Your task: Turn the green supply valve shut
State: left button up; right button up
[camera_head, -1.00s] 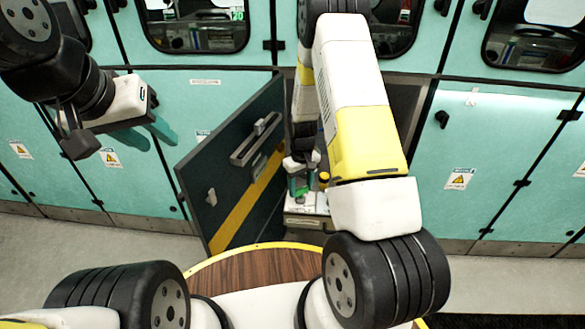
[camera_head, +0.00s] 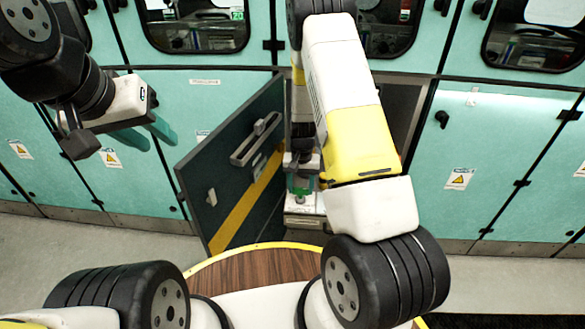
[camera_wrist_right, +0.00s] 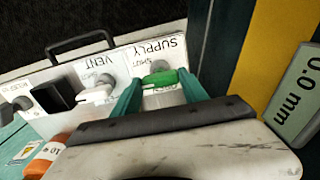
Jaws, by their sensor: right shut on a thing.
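The green supply valve (camera_wrist_right: 163,78) shows in the right wrist view on a white panel (camera_wrist_right: 122,58), beneath the upside-down word SUPPLY. Its handle lies roughly crosswise in that picture. My right gripper (camera_wrist_right: 160,92) is shut on the handle, with one teal finger on each side of it. In the head view my right gripper (camera_head: 301,184) is inside the open cabinet, and my arm hides much of the valve area. My left gripper (camera_head: 146,133) is open and empty, in front of the teal cabinets at the left.
A white vent valve (camera_wrist_right: 97,94) sits beside the supply valve. An orange object (camera_wrist_right: 45,157) and a black handle (camera_wrist_right: 80,43) are near the panel. A dark cabinet door (camera_head: 226,172) with a yellow stripe stands open left of my right arm. A 0.0 mm display (camera_wrist_right: 297,95) is close by.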

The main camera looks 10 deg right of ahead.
aim_at(301, 188)
dwell(0.4)
jog(key=o, duration=1.4)
jog(key=shift+r, duration=0.1)
notch_tip(301, 188, up, 8)
jog(key=shift+f, duration=0.2)
